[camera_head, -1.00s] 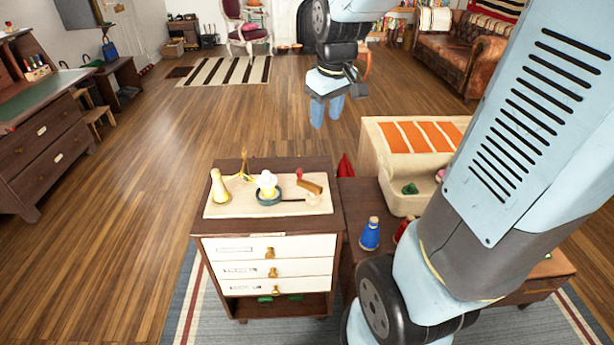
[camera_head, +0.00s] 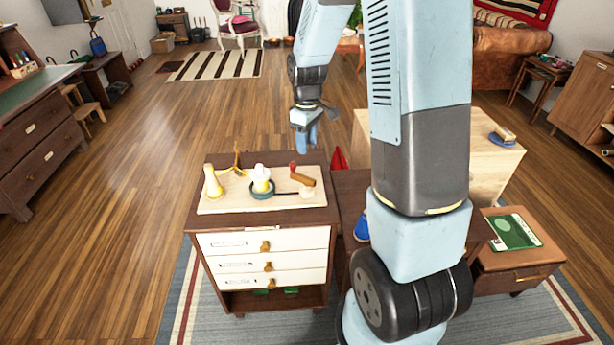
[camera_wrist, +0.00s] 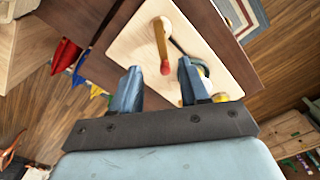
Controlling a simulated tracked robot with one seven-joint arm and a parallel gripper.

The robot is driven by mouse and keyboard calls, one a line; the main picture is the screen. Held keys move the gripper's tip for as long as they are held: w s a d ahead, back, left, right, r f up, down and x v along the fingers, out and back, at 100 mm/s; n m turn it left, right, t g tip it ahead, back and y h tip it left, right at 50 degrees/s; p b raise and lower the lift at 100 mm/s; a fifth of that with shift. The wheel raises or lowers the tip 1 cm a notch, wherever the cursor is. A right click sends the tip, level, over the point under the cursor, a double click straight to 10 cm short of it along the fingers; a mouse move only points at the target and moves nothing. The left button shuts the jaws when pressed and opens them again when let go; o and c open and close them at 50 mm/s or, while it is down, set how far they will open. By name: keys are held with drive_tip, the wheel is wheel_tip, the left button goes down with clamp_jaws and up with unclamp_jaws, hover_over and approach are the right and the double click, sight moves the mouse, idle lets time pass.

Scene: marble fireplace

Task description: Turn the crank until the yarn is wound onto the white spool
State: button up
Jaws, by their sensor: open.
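A light wooden board (camera_head: 233,203) lies on top of the small drawer cabinet. On it are a yellow cone of yarn (camera_head: 212,181), a thin yellow guide stand (camera_head: 237,160), the white spool (camera_head: 261,176) on a dark round base, and the wooden crank (camera_head: 303,177) with a red knob (camera_head: 293,168). My gripper (camera_head: 305,150) hangs above and behind the crank side of the board. In the wrist view my gripper (camera_wrist: 158,84) is open, with the red knob (camera_wrist: 166,68) between the fingers' lines of sight, apart from both. The spool is partly hidden by a finger there.
The cabinet (camera_head: 265,268) has white drawers with brass knobs. A blue bottle (camera_head: 361,229) stands on a lower surface to its right, partly behind my arm. A pale wooden chest (camera_head: 498,160) and a small table with a green sheet (camera_head: 514,232) are farther right.

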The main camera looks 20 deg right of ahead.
sight(307, 178)
wheel_tip(307, 178, down, 13)
drive_tip(key=shift+f, duration=0.1)
idle(0.5)
clamp_jaws()
idle(0.3)
